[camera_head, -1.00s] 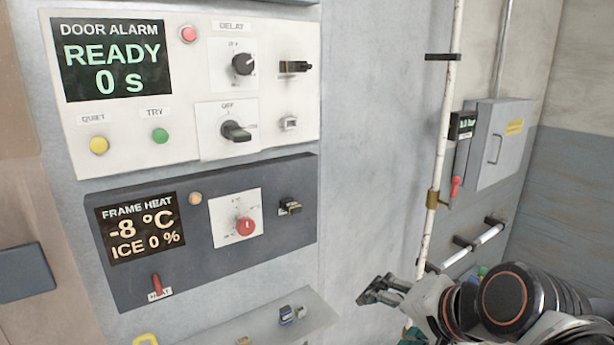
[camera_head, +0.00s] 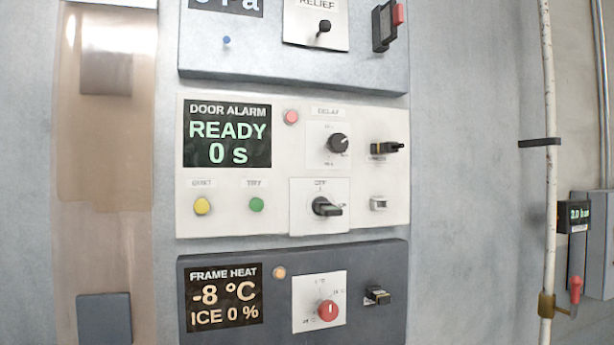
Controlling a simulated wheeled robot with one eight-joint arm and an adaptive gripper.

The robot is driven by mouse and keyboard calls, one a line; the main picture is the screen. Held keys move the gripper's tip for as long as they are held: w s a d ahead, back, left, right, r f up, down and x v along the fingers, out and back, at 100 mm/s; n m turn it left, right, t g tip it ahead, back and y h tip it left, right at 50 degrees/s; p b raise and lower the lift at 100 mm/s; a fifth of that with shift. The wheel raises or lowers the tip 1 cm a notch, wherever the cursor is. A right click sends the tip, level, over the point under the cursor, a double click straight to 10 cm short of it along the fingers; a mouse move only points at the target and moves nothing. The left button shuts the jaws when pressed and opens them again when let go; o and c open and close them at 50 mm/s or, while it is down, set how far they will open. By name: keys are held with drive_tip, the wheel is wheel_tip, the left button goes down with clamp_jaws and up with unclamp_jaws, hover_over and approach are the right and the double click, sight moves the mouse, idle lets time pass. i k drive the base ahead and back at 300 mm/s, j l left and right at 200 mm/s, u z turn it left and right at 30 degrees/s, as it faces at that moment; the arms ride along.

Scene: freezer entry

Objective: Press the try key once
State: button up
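The try key is a small round green button (camera_head: 256,204) under a "TRY" label. It sits on the white door alarm panel (camera_head: 290,222), right of a yellow quiet button (camera_head: 202,205). The alarm display (camera_head: 228,134) reads "READY" and "0 s". A round red-pink lamp (camera_head: 291,117) is at the panel's top. Nothing covers the green button. My gripper is not in the current view.
A dark frame heat panel (camera_head: 230,338) is below, with a red knob (camera_head: 327,310). A blue-grey panel (camera_head: 300,72) with a relief switch is above. A white vertical pipe (camera_head: 550,180) and a grey box (camera_head: 598,240) stand at the right.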

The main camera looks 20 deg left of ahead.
sight(256, 205)
drive_tip(key=u, duration=1.3)
